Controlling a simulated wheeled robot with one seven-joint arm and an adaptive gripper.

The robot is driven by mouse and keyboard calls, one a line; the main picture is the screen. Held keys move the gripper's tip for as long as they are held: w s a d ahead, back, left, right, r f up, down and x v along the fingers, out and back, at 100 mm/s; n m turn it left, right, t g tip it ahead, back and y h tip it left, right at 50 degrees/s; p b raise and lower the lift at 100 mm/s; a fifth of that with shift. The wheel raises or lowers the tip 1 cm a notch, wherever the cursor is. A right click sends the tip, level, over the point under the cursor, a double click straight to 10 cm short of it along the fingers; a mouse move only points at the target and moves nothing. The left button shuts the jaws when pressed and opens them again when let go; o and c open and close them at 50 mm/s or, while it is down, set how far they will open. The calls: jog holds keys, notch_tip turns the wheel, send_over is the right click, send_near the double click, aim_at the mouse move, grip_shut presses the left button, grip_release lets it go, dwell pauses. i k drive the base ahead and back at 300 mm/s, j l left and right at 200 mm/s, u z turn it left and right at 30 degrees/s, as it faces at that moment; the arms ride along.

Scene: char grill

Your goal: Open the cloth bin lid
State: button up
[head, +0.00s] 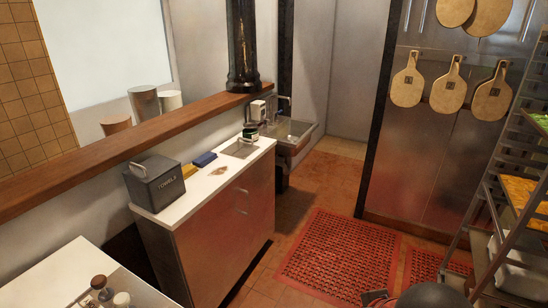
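The cloth bin (167,190) is a dark grey box with "TOWELS" on its front. It stands on the left part of the white-topped counter in the head view. Its lid (153,171) looks closed, lying flat on top. A light handle (138,167) shows at the lid's left side. My gripper cannot be made out in this view. A dark rounded shape at the bottom edge may be part of my arm. Nothing is seen touching the bin.
Yellow and blue cloths or sponges (204,159) lie right of the bin on the counter (160,218). A sink (291,133) stands beyond. A wooden ledge (75,165) runs behind. Red mats (335,262) cover the floor before the counter. A rack (490,200) stands at right.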

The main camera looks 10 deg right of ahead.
aim_at(238, 150)
jog(key=i+l+u, duration=0.15)
jog(key=i, duration=0.25)
jog(key=i+u, duration=0.15)
jog(key=i, duration=0.25)
jog(key=i+l+z, duration=0.1)
jog(key=i+l, duration=0.15)
jog(key=i, duration=0.85)
jog(key=i+l+z, duration=0.1)
jog(key=i, duration=1)
